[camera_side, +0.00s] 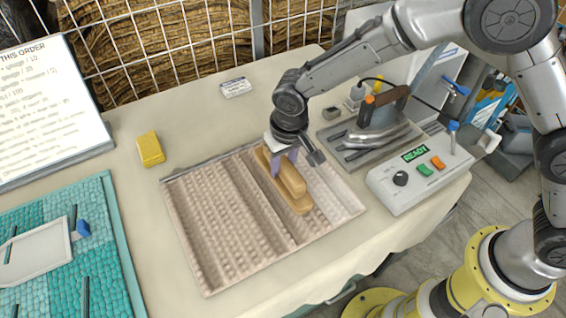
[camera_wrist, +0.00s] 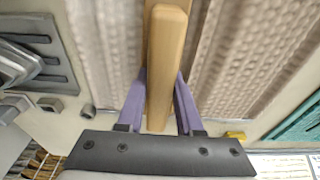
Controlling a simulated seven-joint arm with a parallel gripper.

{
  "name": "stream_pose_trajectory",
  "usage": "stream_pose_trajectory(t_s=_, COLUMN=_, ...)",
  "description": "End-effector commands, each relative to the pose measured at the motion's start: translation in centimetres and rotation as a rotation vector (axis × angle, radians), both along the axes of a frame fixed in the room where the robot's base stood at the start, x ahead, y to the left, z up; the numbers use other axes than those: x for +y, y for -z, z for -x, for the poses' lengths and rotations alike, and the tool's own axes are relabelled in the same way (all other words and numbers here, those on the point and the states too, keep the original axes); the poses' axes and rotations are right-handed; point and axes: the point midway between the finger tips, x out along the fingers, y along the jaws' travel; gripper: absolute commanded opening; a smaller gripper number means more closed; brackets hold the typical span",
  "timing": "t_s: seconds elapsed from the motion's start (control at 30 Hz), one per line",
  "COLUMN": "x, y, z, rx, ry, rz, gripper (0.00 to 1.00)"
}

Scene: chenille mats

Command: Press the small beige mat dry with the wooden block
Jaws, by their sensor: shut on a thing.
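The small beige mat (camera_side: 215,245) lies on the table in the middle of the side view, with ribbed bands of lighter and darker tone. It also shows in the wrist view (camera_wrist: 238,60). The wooden block (camera_side: 298,197) is long, with a raised grip along its top, and sits over the right half of the mat. In the wrist view the block (camera_wrist: 166,60) runs upright between the fingers. My gripper (camera_side: 283,163) is shut on the block's grip, a purple finger on each side. Whether the block's underside touches the mat is hard to tell. The mat under it is hidden.
A steam iron (camera_side: 383,108) rests on a grey stand right of the mat. A control box (camera_side: 420,170) reads READY. A yellow sponge (camera_side: 150,149) lies left of the mat, and a teal mat (camera_side: 95,215) with a white plate is farther left. A small label card (camera_side: 236,87) lies behind.

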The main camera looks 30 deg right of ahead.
Motion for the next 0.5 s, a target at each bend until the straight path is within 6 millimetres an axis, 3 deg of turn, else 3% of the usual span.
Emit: stream_pose_trajectory(t_s=0.5, x=0.05, y=0.29, z=-0.07, rx=-0.002, ry=0.000, rz=-0.001, gripper=0.00)
